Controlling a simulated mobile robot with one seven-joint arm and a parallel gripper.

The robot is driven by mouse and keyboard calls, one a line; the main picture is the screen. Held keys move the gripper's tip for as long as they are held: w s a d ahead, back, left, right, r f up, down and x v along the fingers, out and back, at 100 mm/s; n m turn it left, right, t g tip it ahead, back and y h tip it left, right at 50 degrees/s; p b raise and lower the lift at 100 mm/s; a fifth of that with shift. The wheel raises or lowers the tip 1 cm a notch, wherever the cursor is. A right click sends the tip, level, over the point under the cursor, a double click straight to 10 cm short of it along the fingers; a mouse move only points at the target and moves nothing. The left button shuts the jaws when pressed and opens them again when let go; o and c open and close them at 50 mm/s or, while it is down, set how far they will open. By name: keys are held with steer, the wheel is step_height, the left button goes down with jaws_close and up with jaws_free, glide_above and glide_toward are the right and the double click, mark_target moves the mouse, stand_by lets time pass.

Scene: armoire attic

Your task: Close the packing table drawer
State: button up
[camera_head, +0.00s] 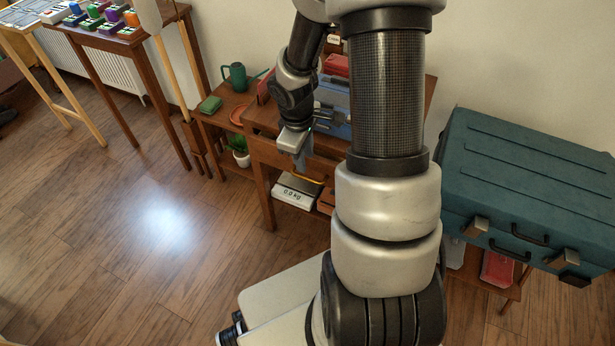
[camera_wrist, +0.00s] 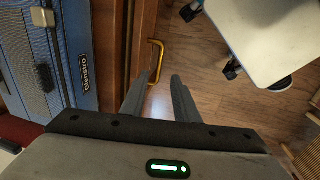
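The packing table (camera_head: 262,148) is a brown wooden table with a blue case on top. In the wrist view, a wooden front (camera_wrist: 140,35) runs along the table's side and carries a yellow bar handle (camera_wrist: 156,58). The handle also shows in the head view (camera_head: 309,180), just below my gripper. How far the drawer stands out is hard to tell, as my arm hides much of the front. My gripper (camera_wrist: 157,84) has its two fingers apart with nothing between them. The fingertips point toward the handle and appear short of it. My gripper also shows at the table's front in the head view (camera_head: 301,162).
A blue case (camera_wrist: 55,55) lies on the tabletop beside my gripper. A scale (camera_head: 297,191) and a potted plant (camera_head: 240,150) stand below. A large teal case (camera_head: 530,185) is at the right. Open wooden floor (camera_head: 150,230) lies to the left.

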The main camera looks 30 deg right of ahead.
mark_target(308, 178)
steer(key=f+b, duration=0.1)
steer(key=f, duration=0.2)
steer(key=d+f+b, duration=0.1)
steer(key=f, duration=0.2)
steer(key=w+f+b, duration=0.1)
steer(key=f, duration=0.2)
steer(key=shift+w+d+f, duration=0.1)
steer(key=shift+d, duration=0.05)
jaws_close()
